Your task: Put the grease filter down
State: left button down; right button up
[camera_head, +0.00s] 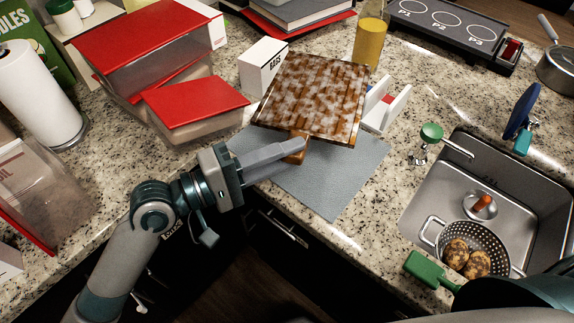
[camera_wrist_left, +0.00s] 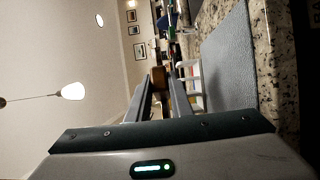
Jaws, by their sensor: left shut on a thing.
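The grease filter (camera_head: 313,98) is a flat, square panel with a mottled brown and white face and a brown handle. My left gripper (camera_head: 296,149) is shut on that handle, at the filter's near edge. In the left wrist view the brown handle of the grease filter (camera_wrist_left: 160,77) sits between the fingertips, and the filter's face does not show. The grey mat (camera_head: 330,190) lies below, partly covered by the filter in the head view. In the wrist view the mat (camera_wrist_left: 230,65) is off to the right, apart from the fingers. My right gripper is not seen.
A white rack (camera_head: 388,108) stands close right of the filter. A white box (camera_head: 263,67) and red-lidded containers (camera_head: 196,105) are to the left. A bottle of yellow liquid (camera_head: 370,38) stands behind. The sink (camera_head: 420,208) with a colander (camera_head: 440,240) is at right. The mat's near part is bare.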

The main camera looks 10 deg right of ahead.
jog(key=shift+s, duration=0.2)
pick_arm(q)
jog(key=shift+f, duration=0.45)
notch_tip(320, 180, down, 3)
jog(key=shift+f, duration=0.15)
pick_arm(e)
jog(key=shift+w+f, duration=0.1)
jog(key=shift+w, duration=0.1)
pick_arm(q)
jog(key=shift+f+b, duration=0.35)
jog(key=shift+b, duration=0.05)
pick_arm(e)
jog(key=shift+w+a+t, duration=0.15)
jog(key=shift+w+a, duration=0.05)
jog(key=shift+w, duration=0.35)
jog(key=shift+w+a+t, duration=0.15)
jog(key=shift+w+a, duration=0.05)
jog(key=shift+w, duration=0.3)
pick_arm(q)
jog(key=c, duration=1.6)
grip_release()
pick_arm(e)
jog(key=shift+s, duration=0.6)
pick_arm(q)
jog(key=shift+r, duration=0.25)
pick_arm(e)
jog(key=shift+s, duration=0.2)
